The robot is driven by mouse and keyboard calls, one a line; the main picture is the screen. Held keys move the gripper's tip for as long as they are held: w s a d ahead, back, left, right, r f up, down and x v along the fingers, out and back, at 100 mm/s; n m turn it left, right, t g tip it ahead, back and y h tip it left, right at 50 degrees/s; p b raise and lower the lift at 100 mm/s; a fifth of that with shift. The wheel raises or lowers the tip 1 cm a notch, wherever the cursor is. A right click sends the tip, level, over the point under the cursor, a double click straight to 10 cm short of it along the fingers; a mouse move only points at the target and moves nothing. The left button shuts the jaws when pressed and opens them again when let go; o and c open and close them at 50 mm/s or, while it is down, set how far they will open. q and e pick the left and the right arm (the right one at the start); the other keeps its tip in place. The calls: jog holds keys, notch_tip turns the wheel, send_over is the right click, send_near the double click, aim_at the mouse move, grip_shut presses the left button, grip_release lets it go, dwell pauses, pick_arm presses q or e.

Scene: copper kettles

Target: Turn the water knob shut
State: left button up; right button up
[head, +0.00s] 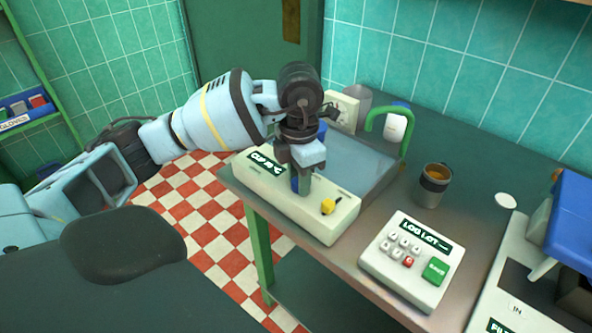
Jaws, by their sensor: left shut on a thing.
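A cream control box (341,222) with a green label stands at the front edge of the metal counter, before the sink. My left gripper (301,184) points down onto the top of this box. Its fingers are shut on a small blue knob (295,183), most of which they hide. A yellow knob (328,206) sits on the same box, just right of the gripper and apart from it. Which way the blue knob is turned cannot be seen. A green curved tap (385,118) stands at the sink's far right. My right gripper is out of view.
A keypad box (412,262) with a green button stands at the front right. A dark cup (433,186) of brown liquid stands behind it. A white bottle (396,125) is near the tap. Blue equipment (570,220) fills the right edge.

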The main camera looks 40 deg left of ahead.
pick_arm(q)
jog(key=shift+r+n+p, duration=0.1)
jog(key=shift+n+p, duration=0.25)
jog(key=shift+n, duration=0.45)
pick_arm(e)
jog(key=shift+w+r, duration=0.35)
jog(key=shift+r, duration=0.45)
pick_arm(q)
jog(key=shift+n, duration=0.4)
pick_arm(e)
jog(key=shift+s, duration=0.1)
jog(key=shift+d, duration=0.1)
pick_arm(q)
jog(key=o, duration=1)
jog(key=shift+c, duration=0.2)
notch_tip(320, 180, up, 8)
jog(key=shift+f, duration=0.15)
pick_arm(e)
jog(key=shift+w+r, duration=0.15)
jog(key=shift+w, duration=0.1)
